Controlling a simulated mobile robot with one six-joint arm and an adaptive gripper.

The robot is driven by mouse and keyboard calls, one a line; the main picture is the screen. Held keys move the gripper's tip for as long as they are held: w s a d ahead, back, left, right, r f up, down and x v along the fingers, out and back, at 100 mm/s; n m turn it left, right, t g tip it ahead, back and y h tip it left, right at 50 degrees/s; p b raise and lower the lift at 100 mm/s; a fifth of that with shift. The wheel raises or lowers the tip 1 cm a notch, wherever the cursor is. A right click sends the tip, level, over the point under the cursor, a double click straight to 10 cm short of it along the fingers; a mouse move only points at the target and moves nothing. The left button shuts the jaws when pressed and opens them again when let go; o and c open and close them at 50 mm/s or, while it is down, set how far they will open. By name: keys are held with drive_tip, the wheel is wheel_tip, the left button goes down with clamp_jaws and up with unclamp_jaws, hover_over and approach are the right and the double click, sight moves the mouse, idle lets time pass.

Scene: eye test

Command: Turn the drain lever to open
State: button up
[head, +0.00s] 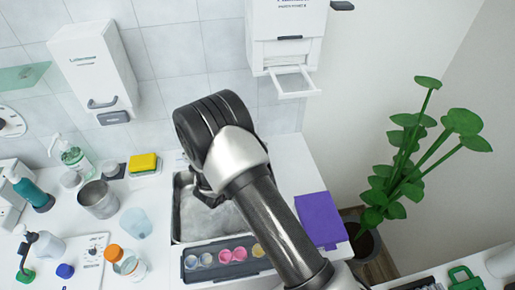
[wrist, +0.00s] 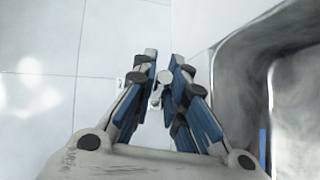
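The sink (head: 183,205) is a steel basin in the white counter, partly behind my arm in the head view. In the wrist view, its rim and wall (wrist: 235,65) fill the right side. My gripper (wrist: 165,62) points at a white surface left of the sink, its two blue-and-grey fingers close together with a narrow gap. A small light-grey rounded piece (wrist: 165,77), perhaps the drain lever, shows between the fingers. I cannot tell whether they touch it or grip it. In the head view, my arm hides the gripper's tips and the lever.
A tray of coloured cups (head: 222,257) lies at the sink's front edge. Left are a steel cup (head: 98,200), a yellow sponge (head: 143,163) and several bottles. A plant (head: 395,170) stands at right.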

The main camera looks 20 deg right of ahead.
drive_tip(key=o, duration=0.3)
drive_tip(key=shift+d, duration=0.1)
idle(0.3)
